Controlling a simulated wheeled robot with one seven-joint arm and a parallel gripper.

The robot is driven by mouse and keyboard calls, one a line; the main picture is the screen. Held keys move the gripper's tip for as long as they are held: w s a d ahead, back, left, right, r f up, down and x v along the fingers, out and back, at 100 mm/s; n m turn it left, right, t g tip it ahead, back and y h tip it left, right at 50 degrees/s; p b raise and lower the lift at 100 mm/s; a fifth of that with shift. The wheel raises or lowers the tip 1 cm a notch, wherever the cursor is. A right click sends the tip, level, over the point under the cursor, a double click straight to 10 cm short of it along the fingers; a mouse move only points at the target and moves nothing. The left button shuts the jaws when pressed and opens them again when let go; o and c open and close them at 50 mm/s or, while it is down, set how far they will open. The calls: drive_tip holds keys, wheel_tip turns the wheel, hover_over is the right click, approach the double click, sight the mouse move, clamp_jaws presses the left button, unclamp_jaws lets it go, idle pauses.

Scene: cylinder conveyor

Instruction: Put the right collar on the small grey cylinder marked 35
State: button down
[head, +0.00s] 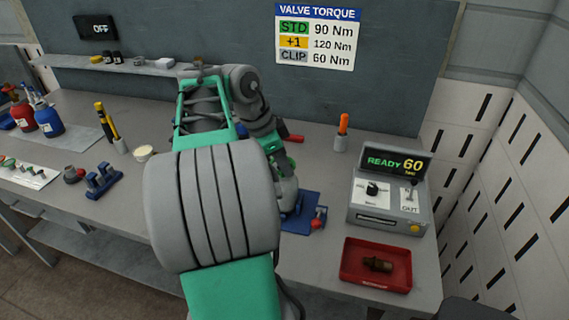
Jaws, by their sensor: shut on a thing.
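My gripper (283,163) is partly in view at mid bench, beyond my own large arm links. It is shut, but its fingertips and what they hold cannot be made out. Just below it a rounded grey shape (288,194), possibly the small grey cylinder, stands at a blue fixture (308,207) with a red knob (320,212). No mark 35 is readable. Several small green and red pieces (10,162), possibly collars, lie on a white mat (35,178) at the far left. My arm hides much of the bench middle.
A torque unit (388,210) reading READY 60 stands right of the fixture. Red (22,118) and blue (48,120) cylinders stand far left. The wall sign (317,36) lists STD 90, +1 120, CLIP 60.

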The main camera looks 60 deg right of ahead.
drive_tip(key=shift+f+b, duration=0.5)
drive_tip(key=shift+f, duration=0.15)
drive_tip(key=c, duration=1.3)
unclamp_jaws()
drive_tip(key=shift+r, duration=0.1)
wheel_tip(320, 180, up, 6)
drive_tip(key=p, duration=0.6)
drive_tip(key=shift+r, duration=0.1)
